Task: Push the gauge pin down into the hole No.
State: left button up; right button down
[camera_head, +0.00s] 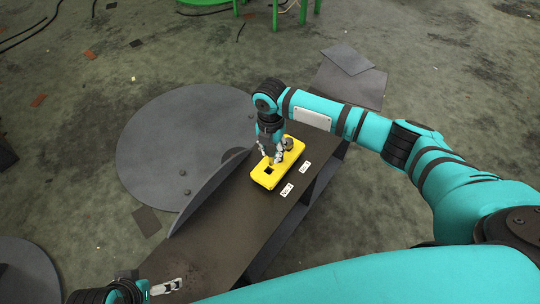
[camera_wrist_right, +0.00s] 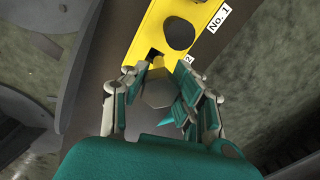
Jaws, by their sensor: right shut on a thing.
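The yellow block (camera_head: 263,181) lies on a dark bench, with a dark square hole (camera_head: 268,170) in its near end. My right gripper (camera_head: 277,160) points down over the block's middle. In the right wrist view its fingers (camera_wrist_right: 160,90) are closed around a grey many-sided piece (camera_wrist_right: 158,94), apparently the gauge pin's head. Another dark rounded piece (camera_wrist_right: 180,33) is on the block beside the "No. 1" label (camera_wrist_right: 218,18). My left gripper (camera_head: 167,286) is at the lower left, away from the block.
The bench (camera_head: 222,222) runs diagonally, with an upright curved plate (camera_head: 208,190) close to the block's left. A large grey disc (camera_head: 160,140) lies left of it. Two white labels, one lower (camera_head: 286,190) and one upper (camera_head: 304,167), lie on the bench right of the block.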

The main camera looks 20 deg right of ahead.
aim_at(270, 157)
pick_arm(q)
jog(key=shift+s+a+f, duration=0.1)
jog(key=shift+a, duration=0.05)
pick_arm(e)
jog(key=shift+a+f, duration=0.1)
jog(key=shift+a, duration=0.15)
jog(key=shift+a+f, duration=0.1)
jog(key=shift+f, duration=0.1)
pick_arm(q)
jog(key=shift+a+f+b, duration=0.2)
jog(key=shift+f+b, duration=0.05)
jog(key=shift+b, duration=0.05)
pick_arm(e)
jog(key=shift+f, duration=0.3)
jog(key=shift+f, duration=0.2)
pick_arm(q)
jog(key=shift+d+f, duration=0.1)
jog(key=shift+f, duration=0.15)
pick_arm(e)
jog(key=shift+d+f, duration=0.2)
jog(key=shift+f, duration=0.2)
jog(key=shift+f+b, duration=0.15)
jog(key=shift+b, duration=0.15)
jog(key=shift+f, duration=0.2)
pick_arm(q)
jog(key=shift+w+d+t, duration=0.25)
jog(key=shift+w+t, duration=0.05)
jog(key=shift+w, duration=0.35)
pick_arm(e)
jog(key=shift+a, duration=0.1)
